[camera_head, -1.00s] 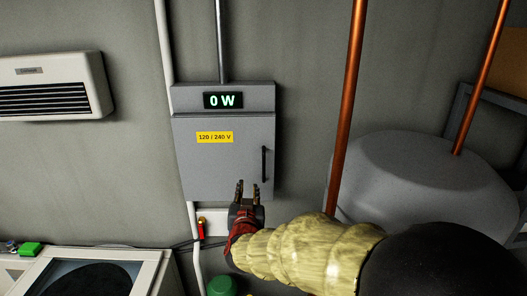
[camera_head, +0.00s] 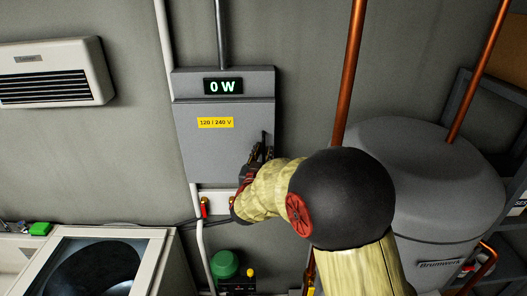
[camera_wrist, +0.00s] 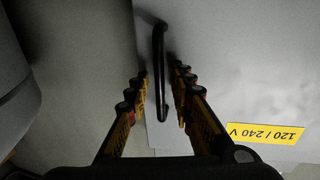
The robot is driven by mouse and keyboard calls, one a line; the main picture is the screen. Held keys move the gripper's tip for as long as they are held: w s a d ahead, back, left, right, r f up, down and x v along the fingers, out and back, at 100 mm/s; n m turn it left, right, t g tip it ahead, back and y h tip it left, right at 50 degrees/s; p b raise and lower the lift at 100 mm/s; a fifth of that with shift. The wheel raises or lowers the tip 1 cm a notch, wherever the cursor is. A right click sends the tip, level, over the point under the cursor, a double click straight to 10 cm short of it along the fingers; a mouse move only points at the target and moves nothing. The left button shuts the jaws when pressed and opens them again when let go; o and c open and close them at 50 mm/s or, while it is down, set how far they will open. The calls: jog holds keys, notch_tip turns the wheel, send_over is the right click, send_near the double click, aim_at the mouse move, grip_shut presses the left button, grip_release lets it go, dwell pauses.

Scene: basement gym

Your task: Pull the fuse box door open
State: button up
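The grey fuse box door (camera_head: 215,155) is shut, with a yellow 120 / 240 V label (camera_head: 215,122). Its black vertical handle (camera_head: 264,137) is near the right edge, partly hidden by my gripper (camera_head: 259,158). In the wrist view the label is upside down, and the handle (camera_wrist: 162,45) runs between the two fingers of my gripper (camera_wrist: 161,78). The fingers are open, one on each side of the handle, with visible gaps. I cannot tell whether either fingertip touches the door.
A display reading 0 W (camera_head: 223,86) tops the box. A copper pipe (camera_head: 349,70) and a grey tank (camera_head: 425,170) stand to the right. A white heater (camera_head: 55,72) hangs at left. A white machine (camera_head: 150,255) and a green round object (camera_head: 224,264) are below.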

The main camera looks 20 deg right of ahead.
jog(key=shift+w+d, duration=0.1)
jog(key=shift+w, duration=0.05)
jog(key=shift+c, duration=0.8)
jog(key=c, duration=0.4)
grip_shut()
